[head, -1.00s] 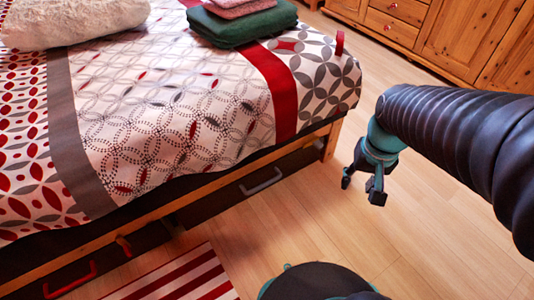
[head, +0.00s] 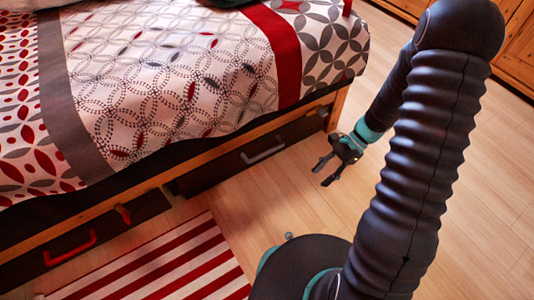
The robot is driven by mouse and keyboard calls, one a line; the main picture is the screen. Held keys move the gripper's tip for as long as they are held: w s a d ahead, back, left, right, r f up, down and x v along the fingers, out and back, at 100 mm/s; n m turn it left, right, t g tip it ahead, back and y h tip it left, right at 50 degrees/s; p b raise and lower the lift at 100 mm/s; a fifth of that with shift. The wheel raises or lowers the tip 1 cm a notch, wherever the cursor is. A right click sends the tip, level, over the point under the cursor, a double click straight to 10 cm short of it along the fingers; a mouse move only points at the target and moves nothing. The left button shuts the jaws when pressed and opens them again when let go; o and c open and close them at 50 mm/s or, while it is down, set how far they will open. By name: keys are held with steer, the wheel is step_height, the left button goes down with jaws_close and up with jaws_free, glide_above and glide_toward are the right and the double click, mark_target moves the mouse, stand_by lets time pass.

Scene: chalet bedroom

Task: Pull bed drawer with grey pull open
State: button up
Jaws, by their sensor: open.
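The bed drawer with the grey pull (head: 215,168) is a dark front low in the bed's side, in the middle of the head view. Its grey pull (head: 263,151) is a bar handle near the drawer's right half, in plain sight. I cannot tell for sure whether the drawer is fully closed. My gripper (head: 322,175) is open and empty, to the right of the grey pull and apart from it, with its fingers pointing down and left toward the bed side.
Another dark drawer with a red pull (head: 70,248) is at the lower left. A red and white striped rug (head: 170,270) lies on the floor before it. A wooden cabinet (head: 515,50) stands at the upper right. Wooden floor (head: 270,205) is clear before the grey pull.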

step_height(320, 180, down, 10)
steer(key=w+a+m+y+b, duration=0.1)
steer(key=w+a+m+y, duration=0.25)
steer(key=m, duration=0.45)
steer(key=m+t+y, duration=0.5)
steer(key=m+t, duration=0.3)
steer(key=m, duration=1)
glide_toward(267, 152)
steer(key=shift+m, duration=0.3)
steer(key=x, duration=0.3)
steer(key=b+x, duration=0.1)
steer(key=x, duration=0.2)
steer(key=f+x, duration=0.1)
steer(key=x, duration=0.3)
jaws_close()
